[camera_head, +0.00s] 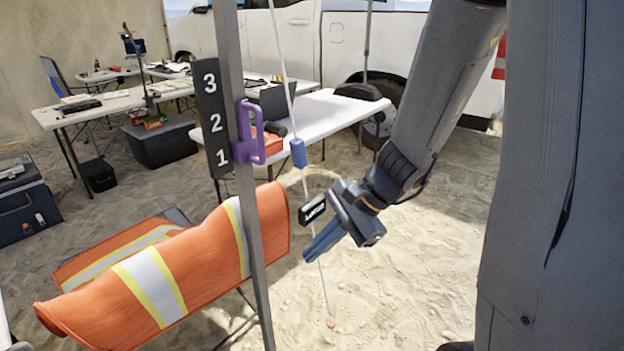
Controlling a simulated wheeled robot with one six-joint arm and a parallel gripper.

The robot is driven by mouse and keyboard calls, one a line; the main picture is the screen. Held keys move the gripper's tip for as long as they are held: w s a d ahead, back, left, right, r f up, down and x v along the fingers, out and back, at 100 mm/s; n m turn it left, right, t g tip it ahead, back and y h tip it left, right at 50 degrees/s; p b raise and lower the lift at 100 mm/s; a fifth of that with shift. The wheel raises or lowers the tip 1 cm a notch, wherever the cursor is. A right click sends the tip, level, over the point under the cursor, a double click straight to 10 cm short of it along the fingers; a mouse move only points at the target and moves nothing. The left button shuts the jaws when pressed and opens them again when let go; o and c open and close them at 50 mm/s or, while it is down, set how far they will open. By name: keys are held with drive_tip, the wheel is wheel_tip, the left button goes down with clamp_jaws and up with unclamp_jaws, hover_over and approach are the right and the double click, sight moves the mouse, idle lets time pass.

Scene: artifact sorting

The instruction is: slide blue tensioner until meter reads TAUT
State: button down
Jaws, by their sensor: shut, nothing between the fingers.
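The blue tensioner (298,153) is a small blue cylinder on a thin white guy line (291,95) that slants down to the sand. A small black meter (312,210) with a pale display sits on the line below the tensioner. Its text is too small to read with certainty. My gripper (308,258) is shut and empty, its blue-grey fingers pointing down and left. The fingertips are beside or just in front of the line, below the meter and well below the tensioner; I cannot tell whether they touch the line.
A grey pole (243,180) stands left of the line, with a purple handle (249,133) and a black number board (213,118). An orange vest (200,262) drapes over something at lower left. A white table (330,113) stands behind. Open sand (400,285) lies at lower right.

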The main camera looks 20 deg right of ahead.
sight(304, 165)
drive_tip(key=w+d+r+m+t+b, duration=0.1)
drive_tip(key=w+d+m+t, duration=0.5)
drive_tip(key=w, duration=0.3)
drive_tip(key=w+d+r+m+t+b, duration=0.2)
drive_tip(key=w+d+m+t, duration=0.25)
drive_tip(key=w+m, duration=0.35)
drive_tip(key=w+a+n+p, duration=0.1)
drive_tip(key=w+a+p, duration=0.3)
drive_tip(key=w, duration=0.4)
drive_tip(key=shift+a+r+p, duration=0.25)
drive_tip(key=shift+a+p, duration=0.05)
drive_tip(key=shift+w+g, duration=0.1)
drive_tip(key=shift+g, duration=0.15)
drive_tip(key=shift+a+r, duration=0.2)
drive_tip(key=shift+r, duration=1.25)
drive_tip(key=shift+f, duration=0.15)
